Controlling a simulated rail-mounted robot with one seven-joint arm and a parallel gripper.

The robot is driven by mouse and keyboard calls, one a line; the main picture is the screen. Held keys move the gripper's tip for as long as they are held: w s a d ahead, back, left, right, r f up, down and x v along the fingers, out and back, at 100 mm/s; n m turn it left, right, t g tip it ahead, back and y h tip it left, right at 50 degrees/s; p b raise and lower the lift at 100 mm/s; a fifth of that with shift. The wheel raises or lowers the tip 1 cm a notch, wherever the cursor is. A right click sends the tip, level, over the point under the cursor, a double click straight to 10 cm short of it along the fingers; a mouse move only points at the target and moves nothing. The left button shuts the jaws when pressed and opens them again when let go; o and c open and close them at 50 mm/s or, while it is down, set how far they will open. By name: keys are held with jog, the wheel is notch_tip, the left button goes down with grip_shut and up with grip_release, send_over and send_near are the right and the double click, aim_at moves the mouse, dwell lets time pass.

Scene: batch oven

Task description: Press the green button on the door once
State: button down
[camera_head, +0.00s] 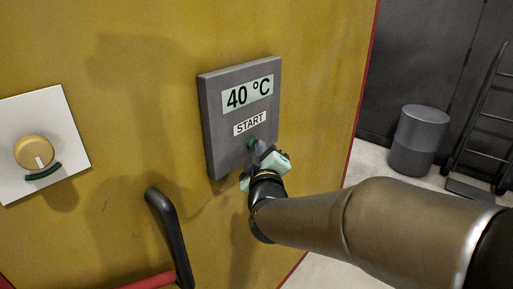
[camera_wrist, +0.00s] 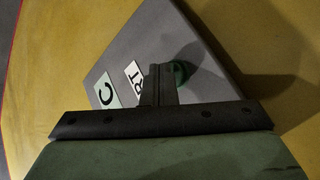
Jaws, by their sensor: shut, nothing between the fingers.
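The green button (camera_head: 251,143) is a small round knob on a grey control panel (camera_head: 213,135) on the yellow door (camera_head: 130,110). It sits below the START label (camera_head: 250,122) and the 40 °C display (camera_head: 247,93). My gripper (camera_head: 256,147) is shut and empty, with its fingertips at the button and partly covering it. In the wrist view the green button (camera_wrist: 184,71) shows just beside the shut fingertips (camera_wrist: 160,72). I cannot tell whether they touch it or whether it is pressed in.
A white plate with a yellow dial (camera_head: 34,152) is on the door at the left. A black handle (camera_head: 168,230) stands out below, beside a red bar (camera_head: 150,281).

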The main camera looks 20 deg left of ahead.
jog(key=shift+s, duration=0.1)
jog(key=s+d+b, duration=0.2)
jog(key=d, duration=0.3)
jog(key=shift+d+b, duration=0.35)
dwell(0.6)
